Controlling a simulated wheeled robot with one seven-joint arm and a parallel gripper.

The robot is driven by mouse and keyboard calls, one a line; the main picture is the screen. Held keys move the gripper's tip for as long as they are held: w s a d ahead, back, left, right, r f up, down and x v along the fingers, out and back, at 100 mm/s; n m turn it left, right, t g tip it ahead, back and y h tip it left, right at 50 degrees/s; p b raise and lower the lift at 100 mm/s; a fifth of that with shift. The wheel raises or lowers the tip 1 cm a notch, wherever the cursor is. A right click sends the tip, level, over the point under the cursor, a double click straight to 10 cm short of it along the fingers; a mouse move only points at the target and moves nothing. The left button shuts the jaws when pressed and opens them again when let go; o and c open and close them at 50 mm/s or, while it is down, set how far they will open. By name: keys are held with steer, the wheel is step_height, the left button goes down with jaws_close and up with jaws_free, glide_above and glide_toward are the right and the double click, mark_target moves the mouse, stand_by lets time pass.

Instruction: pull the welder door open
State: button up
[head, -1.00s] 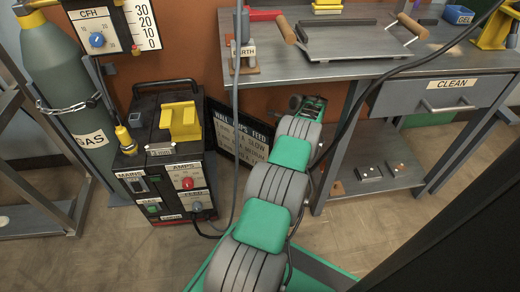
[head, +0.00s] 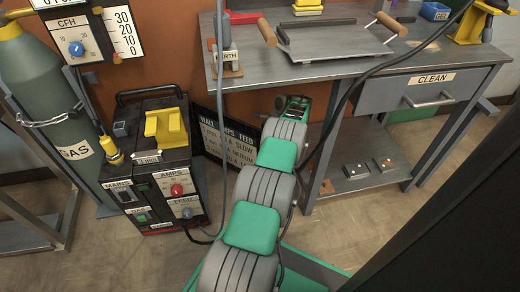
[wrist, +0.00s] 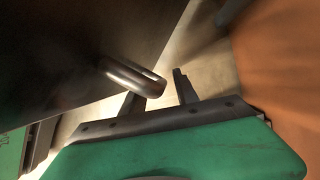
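The welder (head: 155,170) is a dark box on the floor at the left in the head view, with a control front and a yellow block on top. No open door shows on the sides in view. My gripper (head: 292,106) is at the far end of my arm, to the right of the welder and partly hidden by my arm. In the wrist view my gripper (wrist: 159,96) has its two fingers apart. The rounded end of a metal handle (wrist: 135,78) lies at the gap between them, beside a dark panel (wrist: 70,50). I cannot tell whether they touch.
A dark sign (head: 225,142) leans by the orange wall behind the welder. A gas cylinder (head: 50,120) stands to the left. A metal workbench (head: 330,68) with a drawer (head: 430,90) is at the right. A cable hangs across the view.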

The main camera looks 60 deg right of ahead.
steer(key=p+v, duration=0.5)
steer(key=v, duration=0.2)
steer(key=shift+r, duration=0.15)
steer(key=shift+s, duration=0.1)
